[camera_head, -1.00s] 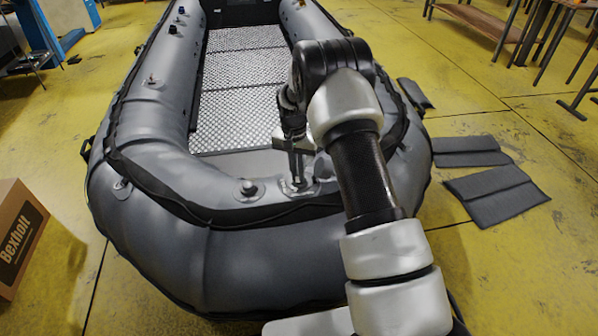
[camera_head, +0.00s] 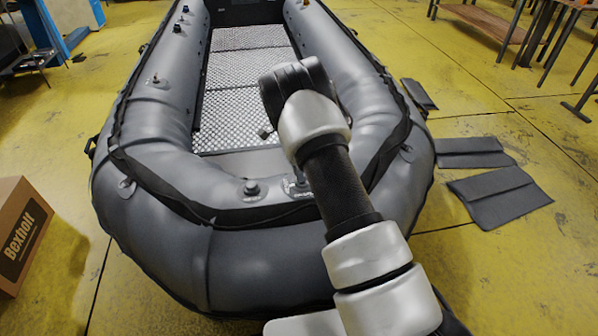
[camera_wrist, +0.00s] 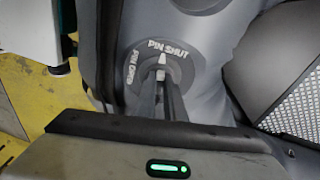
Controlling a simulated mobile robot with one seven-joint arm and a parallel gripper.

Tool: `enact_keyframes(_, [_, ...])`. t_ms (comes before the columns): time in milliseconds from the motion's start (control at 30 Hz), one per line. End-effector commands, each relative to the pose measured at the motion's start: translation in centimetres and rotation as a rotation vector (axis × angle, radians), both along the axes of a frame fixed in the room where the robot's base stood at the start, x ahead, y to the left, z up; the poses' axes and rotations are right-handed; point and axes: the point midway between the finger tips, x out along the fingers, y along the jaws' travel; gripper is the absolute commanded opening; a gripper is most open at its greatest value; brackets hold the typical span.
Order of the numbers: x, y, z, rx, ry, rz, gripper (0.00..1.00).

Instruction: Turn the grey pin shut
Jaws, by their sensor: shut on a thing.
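In the wrist view, the grey pin (camera_wrist: 161,73) stands in a round dark plate (camera_wrist: 185,60) on the grey boat tube. The plate reads PIN SHUT at the top and PIN OPEN on the left. A pale end of the pin shows just below PIN SHUT; the rest is hidden between the fingers. My gripper (camera_wrist: 161,90) is shut on the pin, its two dark fingers close together. In the head view, part of the plate (camera_head: 296,187) shows at the boat's near end, and my arm hides the gripper and pin.
A second, similar fitting (camera_head: 251,188) sits on the tube just left of the plate. The inflatable boat (camera_head: 215,262) spreads around my arm. A cardboard box (camera_head: 22,235) stands at left, and dark pads (camera_head: 497,194) lie on the floor at right.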

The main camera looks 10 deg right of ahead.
Motion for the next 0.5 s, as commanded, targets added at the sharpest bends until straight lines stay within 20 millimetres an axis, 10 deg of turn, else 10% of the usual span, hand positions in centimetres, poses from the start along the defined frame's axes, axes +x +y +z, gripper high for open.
enact_keyframes(500, [0.16,0.11,-0.07,-0.018,0.001,-0.165,0.0])
